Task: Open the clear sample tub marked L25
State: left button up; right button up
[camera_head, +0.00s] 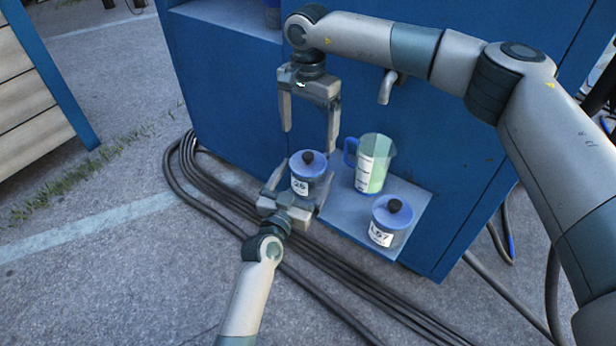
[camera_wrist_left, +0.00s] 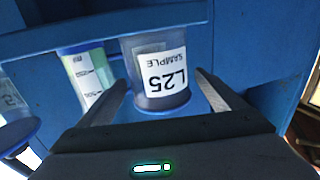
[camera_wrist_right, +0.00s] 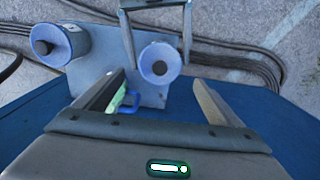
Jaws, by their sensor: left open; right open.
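The clear sample tub marked L25 (camera_head: 300,186) stands on a small shelf (camera_head: 345,215), with its blue lid and dark knob (camera_head: 308,157) on top. In the left wrist view its label appears upside down on the tub (camera_wrist_left: 163,75). My left gripper (camera_head: 297,187) is open, low down, with one finger on each side of the tub's body. I cannot tell whether they touch it. My right gripper (camera_head: 309,140) is open and empty, pointing down above the lid. In the right wrist view the lid (camera_wrist_right: 150,72) shows just beyond its fingertips.
A jug (camera_head: 372,165) with green liquid and a blue handle stands right of the tub. A second lidded tub (camera_head: 385,238), apparently marked L67, stands at the shelf's front right. A tap (camera_head: 387,88) juts from the blue cabinet (camera_head: 230,90) above. Black cables (camera_head: 340,290) run along the ground.

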pick_arm(q)
jog(key=shift+x, duration=1.25)
